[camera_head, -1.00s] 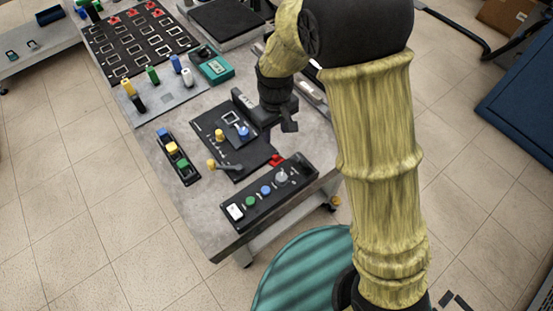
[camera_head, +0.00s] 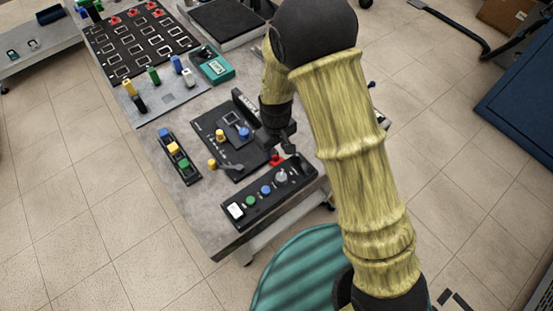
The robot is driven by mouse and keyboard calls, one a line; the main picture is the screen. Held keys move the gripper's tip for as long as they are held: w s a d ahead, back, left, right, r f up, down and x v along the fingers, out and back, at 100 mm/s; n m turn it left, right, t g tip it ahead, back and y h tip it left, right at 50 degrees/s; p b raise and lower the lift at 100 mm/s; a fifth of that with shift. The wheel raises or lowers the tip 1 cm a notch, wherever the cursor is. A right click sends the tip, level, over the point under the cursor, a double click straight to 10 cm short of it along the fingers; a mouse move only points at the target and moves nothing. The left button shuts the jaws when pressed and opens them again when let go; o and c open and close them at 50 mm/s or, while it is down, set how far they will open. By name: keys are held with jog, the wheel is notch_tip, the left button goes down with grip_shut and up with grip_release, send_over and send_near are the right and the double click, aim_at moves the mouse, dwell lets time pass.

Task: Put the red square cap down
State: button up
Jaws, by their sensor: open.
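A small red piece (camera_head: 276,159), which looks like the red square cap, is low at the right corner of the black plate (camera_head: 240,166), just behind the control box. My gripper (camera_head: 285,147) is open and sits right above and beside this red piece, with its fingers pointing down. The fingers partly cover it. I cannot tell whether they touch it. More red pieces (camera_head: 133,12) sit along the far edge of the black grid board (camera_head: 120,58).
A control box (camera_head: 262,199) with coloured buttons and a knob lies at the table's front edge. The black plate carries yellow and blue knobs and a lever. A black strip with coloured blocks (camera_head: 180,158) lies left. Bare grey table (camera_head: 205,215) shows at the front left.

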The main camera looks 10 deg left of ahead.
aim_at(276, 157)
jog(key=shift+f+p, duration=0.35)
jog(key=shift+f, duration=1.6)
jog(key=c, duration=0.7)
jog(key=shift+o, duration=0.2)
jog(key=shift+r, duration=0.1)
notch_tip(276, 157, up, 10)
jog(key=b, duration=0.1)
